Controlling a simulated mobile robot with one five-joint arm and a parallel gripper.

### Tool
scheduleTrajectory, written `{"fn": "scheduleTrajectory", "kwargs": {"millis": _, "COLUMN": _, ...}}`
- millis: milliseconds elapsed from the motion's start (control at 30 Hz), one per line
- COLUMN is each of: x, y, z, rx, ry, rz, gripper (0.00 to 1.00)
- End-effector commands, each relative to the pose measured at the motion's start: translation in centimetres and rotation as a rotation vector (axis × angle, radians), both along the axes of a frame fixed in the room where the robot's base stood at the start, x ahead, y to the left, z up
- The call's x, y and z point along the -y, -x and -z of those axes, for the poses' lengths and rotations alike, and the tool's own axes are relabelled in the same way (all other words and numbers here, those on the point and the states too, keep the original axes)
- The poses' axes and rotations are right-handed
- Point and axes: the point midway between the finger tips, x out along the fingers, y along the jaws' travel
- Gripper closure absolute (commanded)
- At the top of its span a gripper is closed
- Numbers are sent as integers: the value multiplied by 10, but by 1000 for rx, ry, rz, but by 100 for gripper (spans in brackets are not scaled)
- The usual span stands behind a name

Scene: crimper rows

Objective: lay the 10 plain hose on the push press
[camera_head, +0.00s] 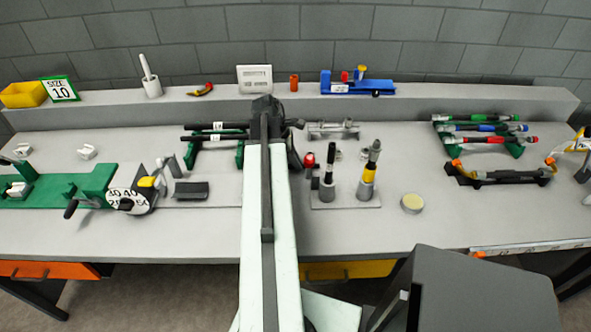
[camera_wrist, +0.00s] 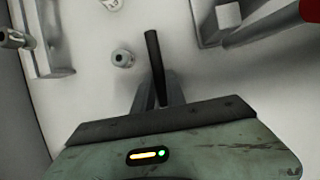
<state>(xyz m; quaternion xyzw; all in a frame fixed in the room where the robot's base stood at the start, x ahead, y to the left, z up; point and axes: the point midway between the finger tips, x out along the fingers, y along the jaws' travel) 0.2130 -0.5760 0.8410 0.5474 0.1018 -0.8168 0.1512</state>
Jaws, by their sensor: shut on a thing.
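In the wrist view, my gripper (camera_wrist: 158,98) is shut on a plain black hose (camera_wrist: 154,58), which sticks up out of the fingers. In the head view my arm hides the fingertips and this hose. Two more black hoses (camera_head: 213,138) with white tags lie on a green rack (camera_head: 190,155) left of my arm. A grey metal fixture with a rail and end blocks (camera_head: 333,130), possibly the push press, stands just right of my wrist. Grey metal parts (camera_wrist: 48,70) show in the wrist view, and I cannot tell which belong to it.
A dial machine (camera_head: 130,200) stands at left. Upright tools (camera_head: 367,175) stand right of my arm. Striped hoses (camera_head: 480,127) lie on a rack at right, behind a black-orange tool (camera_head: 500,174). A blue device (camera_head: 357,86) sits on the shelf.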

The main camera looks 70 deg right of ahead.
Motion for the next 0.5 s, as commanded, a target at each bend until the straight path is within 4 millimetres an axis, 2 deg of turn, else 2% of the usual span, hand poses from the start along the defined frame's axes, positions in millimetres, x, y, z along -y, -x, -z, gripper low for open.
{"fn": "scheduleTrajectory", "kwargs": {"millis": 33, "x": 0, "y": 0, "z": 9, "rx": 0, "ry": 0, "rz": 0, "gripper": 100}}
{"fn": "scheduleTrajectory", "kwargs": {"millis": 233, "x": 0, "y": 0, "z": 4, "rx": 0, "ry": 0, "rz": -1, "gripper": 100}}
{"fn": "scheduleTrajectory", "kwargs": {"millis": 367, "x": 0, "y": -1, "z": 9, "rx": 0, "ry": 0, "rz": -1, "gripper": 100}}
{"fn": "scheduleTrajectory", "kwargs": {"millis": 400, "x": 0, "y": -1, "z": 7, "rx": 0, "ry": 0, "rz": -1, "gripper": 75}}
{"fn": "scheduleTrajectory", "kwargs": {"millis": 467, "x": 0, "y": -1, "z": 7, "rx": 0, "ry": 0, "rz": -1, "gripper": 62}}
{"fn": "scheduleTrajectory", "kwargs": {"millis": 500, "x": 0, "y": -1, "z": 7, "rx": 0, "ry": 0, "rz": -1, "gripper": 62}}
